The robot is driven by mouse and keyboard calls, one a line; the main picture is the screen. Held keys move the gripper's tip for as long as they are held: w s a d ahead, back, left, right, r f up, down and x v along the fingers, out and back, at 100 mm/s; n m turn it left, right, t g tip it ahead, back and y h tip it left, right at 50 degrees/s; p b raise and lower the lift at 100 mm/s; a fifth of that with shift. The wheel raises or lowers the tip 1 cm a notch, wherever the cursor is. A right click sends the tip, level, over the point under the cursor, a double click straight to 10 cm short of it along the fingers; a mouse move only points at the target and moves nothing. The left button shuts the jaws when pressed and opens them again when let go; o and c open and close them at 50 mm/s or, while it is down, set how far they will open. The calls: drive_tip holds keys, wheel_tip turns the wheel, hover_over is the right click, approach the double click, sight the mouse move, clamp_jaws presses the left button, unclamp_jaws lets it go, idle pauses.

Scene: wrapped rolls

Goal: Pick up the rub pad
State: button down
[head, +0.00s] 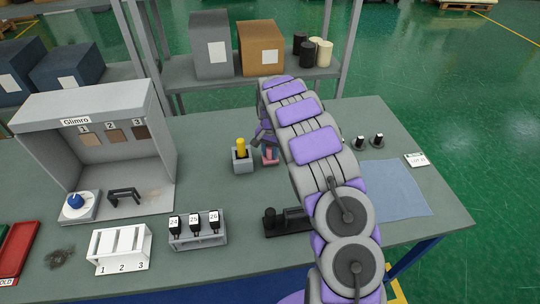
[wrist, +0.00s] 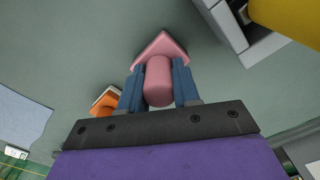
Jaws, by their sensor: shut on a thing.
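The pink rub pad (wrist: 158,80) has a round handle and a flat, angular base. In the wrist view, the two blue fingers of my gripper (wrist: 160,88) are shut on its handle, one on each side. In the head view the pad (head: 270,156) shows as a small pink patch under my gripper (head: 264,138), just right of a grey block holder (head: 243,165) with a yellow-topped thing in it. My arm hides part of this area. I cannot tell whether the pad's base touches the table.
An orange block (wrist: 106,101) lies near the left finger. The grey holder's edge (wrist: 232,28) is close on the right in the wrist view. A blue cloth (head: 392,190), a labelled rack (head: 197,236) and a grey booth (head: 95,150) stand around the green-grey table.

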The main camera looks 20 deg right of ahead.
drive_tip(key=shift+d+r, duration=0.35)
drive_tip(key=shift+r, duration=0.1)
wheel_tip(320, 180, up, 3)
drive_tip(key=shift+d+f+p, duration=0.1)
drive_tip(key=shift+p, duration=0.6)
drive_tip(key=s+d+r+p, duration=0.1)
drive_tip(key=s+d+p, duration=0.1)
drive_tip(key=s+d, duration=0.8)
drive_tip(key=shift+s+d+r+p, duration=0.15)
drive_tip(key=shift+s+d+p, duration=0.15)
drive_tip(key=shift+d, duration=0.55)
